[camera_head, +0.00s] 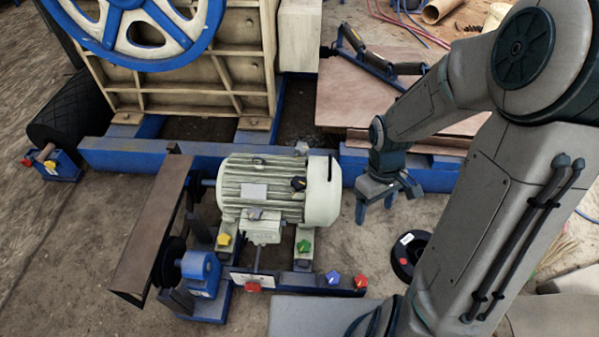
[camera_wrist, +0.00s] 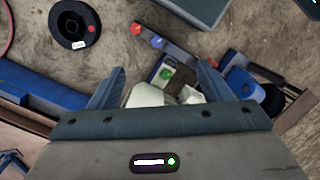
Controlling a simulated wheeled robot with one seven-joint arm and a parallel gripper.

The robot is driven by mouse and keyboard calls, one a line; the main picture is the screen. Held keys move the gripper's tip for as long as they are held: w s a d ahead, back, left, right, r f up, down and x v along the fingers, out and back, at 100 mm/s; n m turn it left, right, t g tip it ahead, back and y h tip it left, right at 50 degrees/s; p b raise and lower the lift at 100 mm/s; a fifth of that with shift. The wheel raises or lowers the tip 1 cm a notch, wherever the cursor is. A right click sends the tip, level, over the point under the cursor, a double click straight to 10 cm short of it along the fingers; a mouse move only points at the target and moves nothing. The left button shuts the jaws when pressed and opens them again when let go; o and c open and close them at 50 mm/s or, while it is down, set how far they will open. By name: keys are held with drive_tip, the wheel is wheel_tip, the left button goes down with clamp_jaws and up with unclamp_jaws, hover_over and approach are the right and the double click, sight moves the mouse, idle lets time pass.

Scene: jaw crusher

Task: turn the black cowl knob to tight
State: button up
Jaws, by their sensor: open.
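The black cowl knob (camera_head: 298,183) is a small dark knob on the right part of the pale green ribbed motor (camera_head: 262,190), beside its smooth end cowl (camera_head: 323,192). Its setting is too small to read. My gripper (camera_head: 388,202) is open and empty, pointing down to the right of the motor and apart from it. In the wrist view my gripper (camera_wrist: 160,85) has its fingers spread, with part of the pale motor (camera_wrist: 148,97) showing beyond them. I cannot make out the black knob for certain there.
Yellow (camera_head: 223,239), green (camera_head: 304,246), blue (camera_head: 333,278) and red (camera_head: 360,282) knobs stand around the motor base. A black disc (camera_head: 411,250) lies on the floor at the right. Blue rails (camera_head: 130,152) and a long brown guard (camera_head: 150,235) border the motor.

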drive_tip(key=w+a+f+n+y+b, duration=0.25)
drive_tip(key=a+f+b, duration=0.2)
drive_tip(key=f, duration=0.45)
drive_tip(key=w+a+f+n+y+b, duration=0.1)
drive_tip(key=a+f+n+y+b, duration=0.25)
drive_tip(key=f, duration=0.55)
drive_tip(key=w+a+f+n+y+b, duration=0.1)
drive_tip(key=a+f+y+b, duration=0.25)
drive_tip(key=f+b, duration=0.4)
drive_tip(key=m+t+y+b, duration=0.1)
drive_tip(key=t+y+b, duration=0.6)
drive_tip(key=t+b, duration=0.4)
approach(299, 182)
drive_tip(key=shift+g+h, duration=0.25)
drive_tip(key=shift+g, duration=0.05)
drive_tip(key=x, duration=1)
drive_tip(key=shift+w+r, duration=0.1)
drive_tip(key=shift+r, duration=0.1)
drive_tip(key=c, duration=1)
